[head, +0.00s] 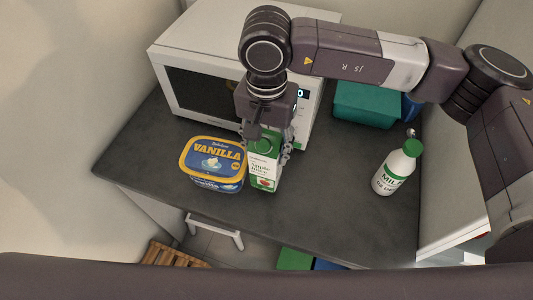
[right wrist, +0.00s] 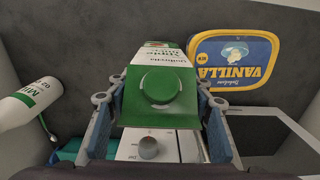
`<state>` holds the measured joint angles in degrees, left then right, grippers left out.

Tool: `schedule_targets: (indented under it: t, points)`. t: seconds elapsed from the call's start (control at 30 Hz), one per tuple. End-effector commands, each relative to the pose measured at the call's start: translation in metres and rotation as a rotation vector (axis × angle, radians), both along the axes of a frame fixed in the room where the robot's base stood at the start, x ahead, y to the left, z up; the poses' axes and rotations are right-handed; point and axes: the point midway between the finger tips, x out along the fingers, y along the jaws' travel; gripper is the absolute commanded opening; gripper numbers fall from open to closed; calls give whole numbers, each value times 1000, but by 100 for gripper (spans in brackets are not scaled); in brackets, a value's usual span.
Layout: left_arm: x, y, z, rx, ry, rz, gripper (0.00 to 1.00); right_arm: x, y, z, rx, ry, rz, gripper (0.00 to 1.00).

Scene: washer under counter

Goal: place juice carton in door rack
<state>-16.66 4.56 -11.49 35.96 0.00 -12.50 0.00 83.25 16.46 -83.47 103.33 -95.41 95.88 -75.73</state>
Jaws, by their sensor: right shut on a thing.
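The juice carton (head: 263,172) is white with a green top and stands upright on the dark counter, between the ice cream tub and the milk bottle. My right gripper (head: 267,140) comes down from above and is shut on the carton's upper part. In the right wrist view the carton (right wrist: 160,90) sits between the two fingers of the gripper (right wrist: 160,105), its green top facing the camera. No door rack shows in either view. My left gripper is not in view.
A blue and yellow vanilla ice cream tub (head: 213,165) is close beside the carton. A white microwave (head: 210,45) stands behind. A milk bottle (head: 397,168) and a teal box (head: 365,105) are to the right. The counter (head: 330,215) is clear at front right.

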Motion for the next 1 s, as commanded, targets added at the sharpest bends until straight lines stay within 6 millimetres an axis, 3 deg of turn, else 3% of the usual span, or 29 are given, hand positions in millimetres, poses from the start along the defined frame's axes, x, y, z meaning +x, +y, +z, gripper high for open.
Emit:
schedule_targets:
  t: [0.3,0.77,0.8,0.93,1.0]
  points:
    - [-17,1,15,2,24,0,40,0,0,-36,1,1,0,0]
    - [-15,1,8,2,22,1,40,0,0,-43,2,-2,0,0]
    - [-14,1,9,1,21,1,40,0,0,-43,-1,1,0,50]
    - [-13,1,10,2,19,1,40,-1,0,-43,-1,1,0,65]
    - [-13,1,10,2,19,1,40,-1,0,-43,-1,1,0,65]
